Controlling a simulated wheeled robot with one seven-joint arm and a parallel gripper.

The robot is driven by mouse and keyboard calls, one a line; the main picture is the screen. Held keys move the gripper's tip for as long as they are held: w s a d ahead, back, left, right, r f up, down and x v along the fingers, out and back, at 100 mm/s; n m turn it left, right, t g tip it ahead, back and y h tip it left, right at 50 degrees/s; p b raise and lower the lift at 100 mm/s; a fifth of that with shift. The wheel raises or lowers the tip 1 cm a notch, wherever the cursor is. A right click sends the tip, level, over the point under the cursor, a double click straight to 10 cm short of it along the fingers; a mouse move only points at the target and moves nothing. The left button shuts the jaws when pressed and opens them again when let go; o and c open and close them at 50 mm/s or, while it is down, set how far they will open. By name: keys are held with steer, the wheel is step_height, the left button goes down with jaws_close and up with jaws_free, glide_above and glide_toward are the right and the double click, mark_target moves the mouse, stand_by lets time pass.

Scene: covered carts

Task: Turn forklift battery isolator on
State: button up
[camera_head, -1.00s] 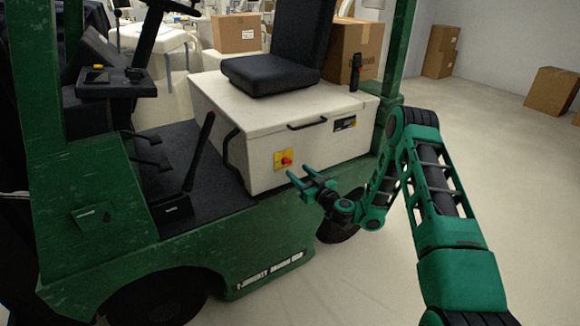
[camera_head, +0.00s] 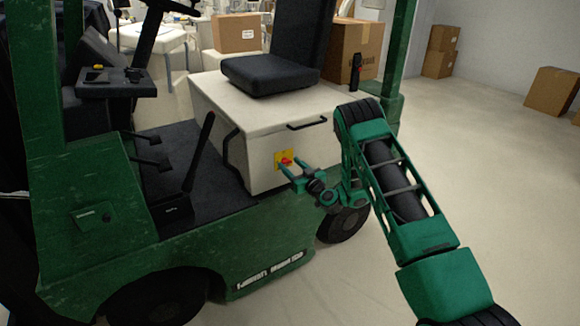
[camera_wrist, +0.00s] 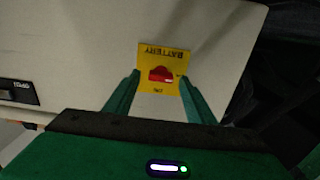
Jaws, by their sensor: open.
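The battery isolator is a red knob on a yellow plate (camera_head: 284,160), set in the front face of the cream battery box under the seat. Contact with the knob cannot be told.
The green forklift body (camera_head: 200,250) lies below the box, with a black lever (camera_head: 200,150) to the left. A black handle (camera_head: 307,124) is above the isolator. The seat (camera_head: 265,75) is on top. Open floor (camera_head: 480,160) lies to the right, with cardboard boxes beyond.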

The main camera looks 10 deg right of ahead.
steer(key=shift+w+a, duration=0.2)
steer(key=shift+w, duration=0.5)
steer(key=shift+c, duration=0.3)
